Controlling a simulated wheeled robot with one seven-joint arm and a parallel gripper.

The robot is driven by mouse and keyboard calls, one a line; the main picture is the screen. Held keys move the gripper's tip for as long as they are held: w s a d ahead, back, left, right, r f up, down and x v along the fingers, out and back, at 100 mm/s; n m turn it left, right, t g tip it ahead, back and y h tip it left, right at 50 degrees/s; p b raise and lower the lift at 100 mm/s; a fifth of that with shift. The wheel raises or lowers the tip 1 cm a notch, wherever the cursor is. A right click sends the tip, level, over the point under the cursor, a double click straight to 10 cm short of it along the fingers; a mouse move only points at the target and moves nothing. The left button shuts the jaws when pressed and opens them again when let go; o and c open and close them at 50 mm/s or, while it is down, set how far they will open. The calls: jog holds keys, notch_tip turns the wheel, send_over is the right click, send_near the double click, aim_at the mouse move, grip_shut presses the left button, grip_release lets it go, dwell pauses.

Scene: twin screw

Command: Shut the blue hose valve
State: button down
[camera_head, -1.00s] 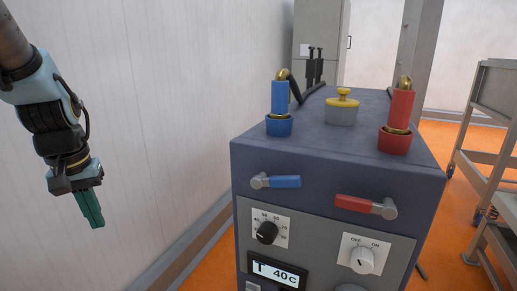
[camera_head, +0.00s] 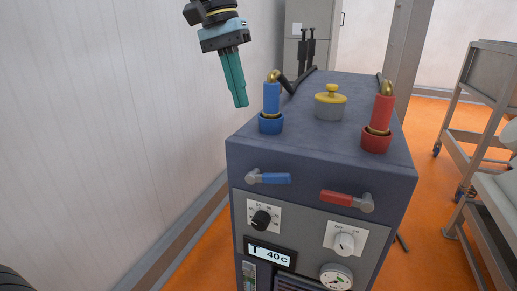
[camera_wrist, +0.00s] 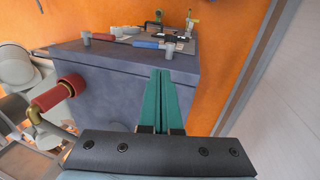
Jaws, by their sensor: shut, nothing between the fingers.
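The blue hose valve (camera_head: 272,178) is a blue lever on a grey pivot, on the upper left of the machine's front face. Its lever lies level, pointing right from the pivot. In the wrist view the blue lever (camera_wrist: 148,44) shows beyond the fingertips, with its pivot to the right. My gripper (camera_head: 240,104) has green fingers, shut and empty, pointing down. In the head view it is above and left of the valve, near the blue hose fitting (camera_head: 271,99), and apart from the lever. The shut fingers also show in the wrist view (camera_wrist: 163,73).
A red valve lever (camera_head: 338,198) is to the right on the same face. A red hose fitting (camera_head: 381,113) and a yellow-topped cap (camera_head: 330,98) stand on the machine's top. Knobs and a display (camera_head: 270,254) are below. A pale wall is on the left, a grey cart (camera_head: 478,110) on the right.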

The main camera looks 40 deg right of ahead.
jog(key=p, duration=0.2)
send_near(263, 174)
jog(key=x, duration=0.6)
jog(key=shift+r, duration=0.1)
